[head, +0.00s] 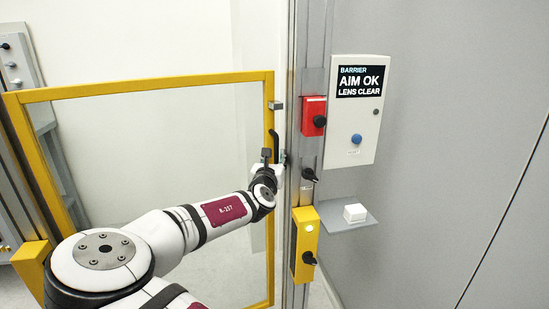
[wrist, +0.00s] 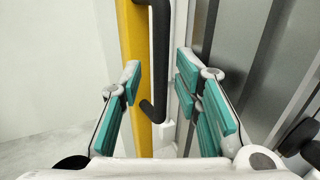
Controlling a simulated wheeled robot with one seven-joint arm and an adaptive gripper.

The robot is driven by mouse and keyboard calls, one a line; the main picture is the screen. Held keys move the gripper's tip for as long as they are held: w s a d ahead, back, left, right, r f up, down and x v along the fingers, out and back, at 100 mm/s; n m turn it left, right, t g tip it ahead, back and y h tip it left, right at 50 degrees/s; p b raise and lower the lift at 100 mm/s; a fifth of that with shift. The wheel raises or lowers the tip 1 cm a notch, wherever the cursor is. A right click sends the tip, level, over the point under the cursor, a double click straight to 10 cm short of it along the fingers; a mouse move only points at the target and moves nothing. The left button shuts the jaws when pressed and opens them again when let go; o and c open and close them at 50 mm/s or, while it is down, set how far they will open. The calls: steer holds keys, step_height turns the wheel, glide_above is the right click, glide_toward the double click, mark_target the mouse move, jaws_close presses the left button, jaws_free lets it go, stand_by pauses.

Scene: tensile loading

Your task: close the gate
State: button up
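The gate (head: 150,88) is a clear panel in a yellow frame, standing upright in the head view with its right edge beside the metal post (head: 291,60). Whether the two touch I cannot tell. Its black handle (head: 274,143) is on that right edge. In the wrist view the handle (wrist: 160,55) and the yellow frame edge (wrist: 133,35) rise ahead. My gripper (head: 273,160) is at the handle's lower end, partly hidden by my wrist. In the wrist view my gripper (wrist: 159,82) is open, its teal pads on either side of the handle, with gaps showing.
The post carries a red box (head: 313,116) and a yellow box (head: 305,245) with black knobs. Right of it are a panel reading "AIM OK, LENS CLEAR" (head: 360,120) and a shelf (head: 343,226) with a white block (head: 355,212). A grey cabinet (head: 16,60) stands at left.

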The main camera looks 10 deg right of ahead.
steer(key=v, duration=0.6)
steer(key=shift+f, duration=0.15)
steer(key=shift+a, duration=0.15)
steer(key=shift+c, duration=0.6)
